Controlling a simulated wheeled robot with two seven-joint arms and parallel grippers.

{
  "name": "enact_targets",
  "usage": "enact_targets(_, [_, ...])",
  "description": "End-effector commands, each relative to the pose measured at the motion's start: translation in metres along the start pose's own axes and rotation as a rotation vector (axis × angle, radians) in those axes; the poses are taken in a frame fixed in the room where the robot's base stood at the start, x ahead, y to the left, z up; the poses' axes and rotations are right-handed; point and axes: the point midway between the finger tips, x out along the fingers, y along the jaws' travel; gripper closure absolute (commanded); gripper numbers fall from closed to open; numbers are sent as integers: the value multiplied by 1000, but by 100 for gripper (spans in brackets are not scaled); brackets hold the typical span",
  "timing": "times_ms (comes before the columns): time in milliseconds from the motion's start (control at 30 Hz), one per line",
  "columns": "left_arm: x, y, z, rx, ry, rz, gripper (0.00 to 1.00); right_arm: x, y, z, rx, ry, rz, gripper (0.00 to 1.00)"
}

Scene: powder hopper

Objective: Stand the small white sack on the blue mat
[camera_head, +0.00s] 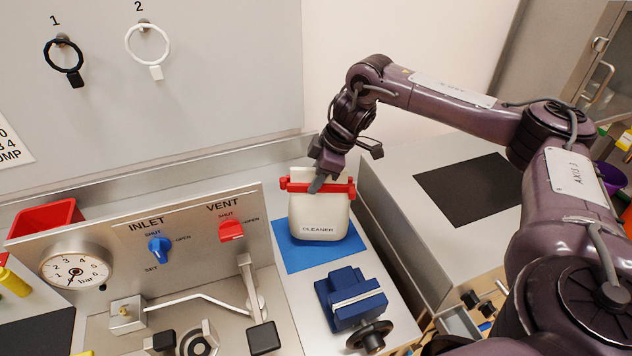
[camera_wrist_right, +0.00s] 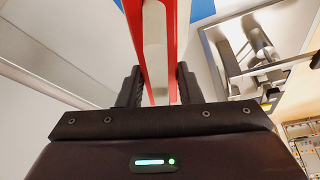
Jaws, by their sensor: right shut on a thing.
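The small white sack (camera_head: 318,218), marked CLEANER, is upright over the blue mat (camera_head: 296,262), with a red clip bar across its top. I cannot tell whether its base touches the mat. My right gripper (camera_head: 318,183) is shut on the sack's top from above. In the right wrist view the gripper (camera_wrist_right: 158,90) has its dark fingers on both sides of the sack's red and white top (camera_wrist_right: 157,50). A corner of the blue mat also shows there (camera_wrist_right: 203,12). My left gripper is not in view.
A dark blue vise (camera_head: 352,298) stands just in front of the mat. The panel with the INLET knob (camera_head: 160,249) and red VENT handle (camera_head: 231,230) is to its left. A black mat (camera_head: 470,188) lies on the right-hand counter. A red bin (camera_head: 46,218) is at far left.

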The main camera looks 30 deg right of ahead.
Motion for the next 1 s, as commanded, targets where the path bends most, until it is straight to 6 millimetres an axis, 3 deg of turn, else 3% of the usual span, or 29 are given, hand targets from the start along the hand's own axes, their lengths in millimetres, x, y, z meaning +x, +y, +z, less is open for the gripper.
enact_targets(200, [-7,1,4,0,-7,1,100,19,1,7,-1,3,3,100])
enact_targets(533, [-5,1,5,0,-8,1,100,22,1,8,-1,3,3,100])
enact_targets(567, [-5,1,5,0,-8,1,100,24,0,10,0,1,1,67])
enact_targets(700, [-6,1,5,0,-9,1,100,23,0,9,-1,0,1,48])
enact_targets(1000, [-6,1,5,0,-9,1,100,22,0,9,-1,0,1,46])
